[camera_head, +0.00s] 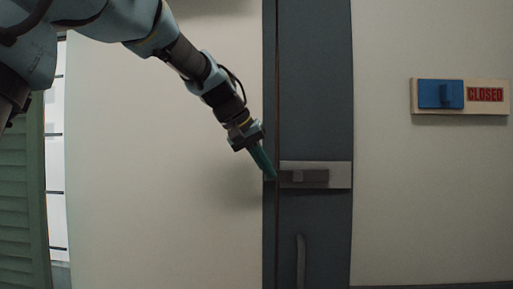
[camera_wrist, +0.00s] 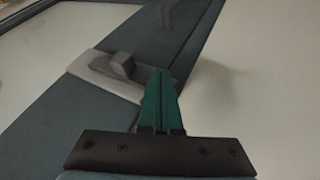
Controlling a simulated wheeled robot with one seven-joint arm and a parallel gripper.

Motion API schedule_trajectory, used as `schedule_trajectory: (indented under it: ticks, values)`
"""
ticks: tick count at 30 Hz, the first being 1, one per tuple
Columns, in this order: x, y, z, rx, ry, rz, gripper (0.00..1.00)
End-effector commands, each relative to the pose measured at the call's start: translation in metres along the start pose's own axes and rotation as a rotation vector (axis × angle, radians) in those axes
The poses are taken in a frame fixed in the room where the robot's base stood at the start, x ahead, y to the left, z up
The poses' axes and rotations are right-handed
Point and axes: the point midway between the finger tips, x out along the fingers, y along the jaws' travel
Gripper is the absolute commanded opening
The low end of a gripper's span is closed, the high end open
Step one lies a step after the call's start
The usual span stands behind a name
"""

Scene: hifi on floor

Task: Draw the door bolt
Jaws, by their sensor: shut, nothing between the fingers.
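The door bolt (camera_head: 315,178) is a dark grey bar with a small raised knob (camera_head: 297,176) on a light metal plate (camera_head: 341,175), mounted across a dark grey door (camera_head: 315,80). In the wrist view the bolt's knob (camera_wrist: 123,65) and its pale plate (camera_wrist: 88,67) lie just beyond the fingers, to their left. My gripper (camera_head: 272,173) has green fingers, shut together and empty, with tips at the left end of the plate in the head view. The fingers (camera_wrist: 160,75) hide part of the plate in the wrist view. I cannot tell whether they touch it.
A vertical door handle (camera_head: 300,262) is below the bolt. A blue sliding panel with a red "CLOSED" sign (camera_head: 485,95) is on the wall at right. A green louvered shutter (camera_head: 22,200) stands at far left. The pale wall left of the door is bare.

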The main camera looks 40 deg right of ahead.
Motion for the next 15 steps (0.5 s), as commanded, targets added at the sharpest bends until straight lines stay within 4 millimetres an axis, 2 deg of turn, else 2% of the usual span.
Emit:
schedule_trajectory:
  ticks: [1,6,15]
  values:
    - [-0.001,0.013,-0.001,0.005,-0.002,0.003,0.00]
    - [0.009,0.029,-0.001,0.004,0.000,0.001,0.00]
    - [0.014,0.033,0.000,0.002,0.001,0.001,0.00]
